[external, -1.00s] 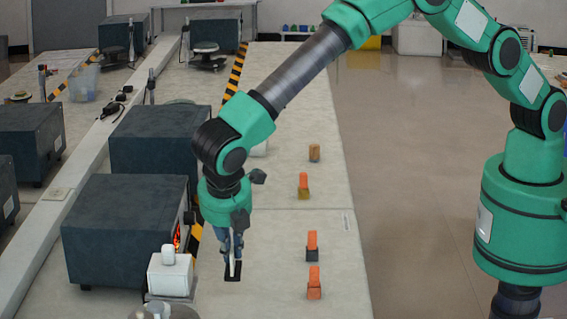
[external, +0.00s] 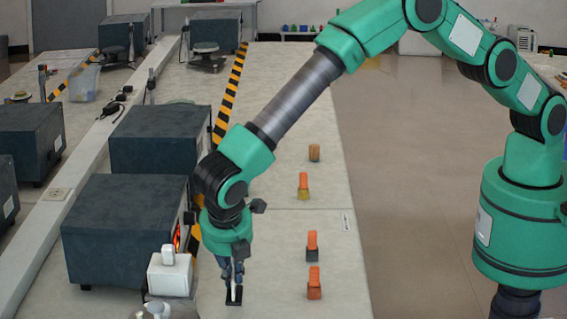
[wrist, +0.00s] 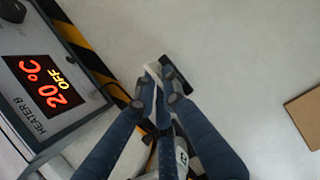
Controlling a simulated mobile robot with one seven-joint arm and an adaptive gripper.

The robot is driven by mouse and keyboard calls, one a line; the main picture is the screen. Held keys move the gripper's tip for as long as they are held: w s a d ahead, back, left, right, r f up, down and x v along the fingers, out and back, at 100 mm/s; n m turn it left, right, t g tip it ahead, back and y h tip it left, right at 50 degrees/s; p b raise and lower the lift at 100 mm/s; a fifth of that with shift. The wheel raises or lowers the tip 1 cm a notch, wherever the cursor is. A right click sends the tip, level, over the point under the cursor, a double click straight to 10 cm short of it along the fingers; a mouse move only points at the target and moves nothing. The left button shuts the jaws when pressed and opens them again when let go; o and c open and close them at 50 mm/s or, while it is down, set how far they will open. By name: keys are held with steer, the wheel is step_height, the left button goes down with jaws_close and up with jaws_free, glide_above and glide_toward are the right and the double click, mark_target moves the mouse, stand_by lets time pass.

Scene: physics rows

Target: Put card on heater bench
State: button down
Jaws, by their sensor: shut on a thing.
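My gripper (external: 233,280) is shut on a thin white card with a black base (external: 233,300), low over the pale bench (external: 275,285) or touching it; I cannot tell which. In the wrist view, the card's white edge (wrist: 152,70) shows between the fingertips, with a black block (wrist: 178,75) beside it. The dark heater box (external: 125,235) stands on the bench left of my gripper. Most of the card's face is hidden by the fingers.
A white box (external: 170,275) stands between heater and gripper. Several orange-topped blocks, including one at the front (external: 314,285), stand in a row to the right. A brown flat piece (wrist: 305,115) shows at the wrist view's right edge. Striped tape (external: 228,95) marks the bench.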

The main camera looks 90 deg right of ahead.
mark_target(233, 290)
steer(key=shift+f, duration=0.1)
steer(key=shift+f+b, duration=0.3)
steer(key=shift+f, duration=1.45)
steer(key=shift+f, duration=0.15)
steer(key=c, duration=1.8)
jaws_free()
steer(key=shift+c, duration=0.2)
steer(key=p+v, duration=0.2)
steer(key=v, duration=1)
steer(key=shift+r, duration=0.25)
